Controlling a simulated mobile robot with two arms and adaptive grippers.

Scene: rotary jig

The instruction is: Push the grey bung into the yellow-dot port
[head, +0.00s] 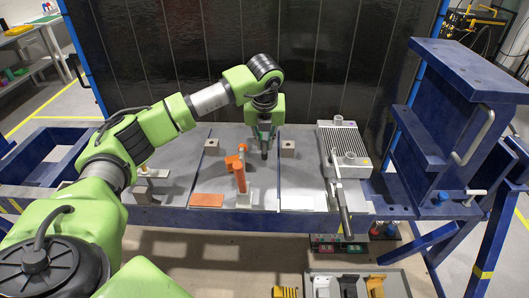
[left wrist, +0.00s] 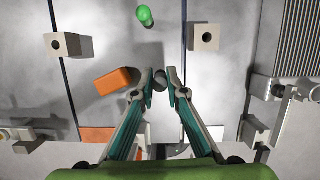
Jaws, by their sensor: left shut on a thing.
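My left gripper (head: 264,143) is above the middle of the workbench, pointing down. In the left wrist view its fingertips (left wrist: 161,84) are closed on a small grey piece, the grey bung (left wrist: 160,80). It is held clear of the grey finned block (head: 345,140), which stands to the right. This block has short round ports, one at its top edge (head: 338,120) and one near its front (head: 350,157). I cannot make out a yellow dot for certain. The finned block also shows at the right edge of the left wrist view (left wrist: 300,40). My right gripper is not in view.
An orange upright piece (head: 240,172) stands left of my gripper. Grey blocks with holes (head: 211,146) (head: 288,148) stand either side. A green cylinder (left wrist: 145,15) shows in the wrist view. A lever handle (head: 342,205) juts forward. A tray (head: 393,281) lies below; a blue frame stands right.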

